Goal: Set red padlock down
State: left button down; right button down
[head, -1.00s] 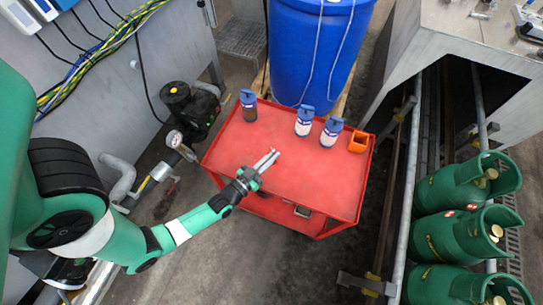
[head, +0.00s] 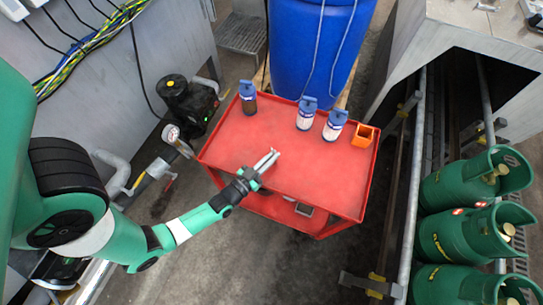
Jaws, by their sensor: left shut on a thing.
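My left gripper (head: 268,158) reaches in from the left over the near left part of the red cart top (head: 315,170). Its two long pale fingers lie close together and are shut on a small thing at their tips. I take this thing to be the red padlock, but I cannot make out its shape or colour against the red surface. I cannot tell whether it touches the cart top. My right gripper is not in view.
Blue-capped bottles (head: 248,97) (head: 306,113) (head: 334,125) and an orange open box (head: 363,135) stand along the cart's far edge. The cart has a raised rim. A blue barrel (head: 315,50) stands behind. Green gas cylinders (head: 470,235) stand at right. The cart's middle is clear.

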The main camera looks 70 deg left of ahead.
pick_arm(q)
jog(key=shift+f+b, duration=0.3)
jog(key=shift+f, duration=0.1)
jog(key=c, duration=0.9)
grip_release()
jog(key=shift+c, duration=0.2)
jog(key=p+v, duration=0.2)
jog(key=v, duration=0.9)
jog(key=shift+s, duration=0.3)
jog(key=shift+f, duration=0.1)
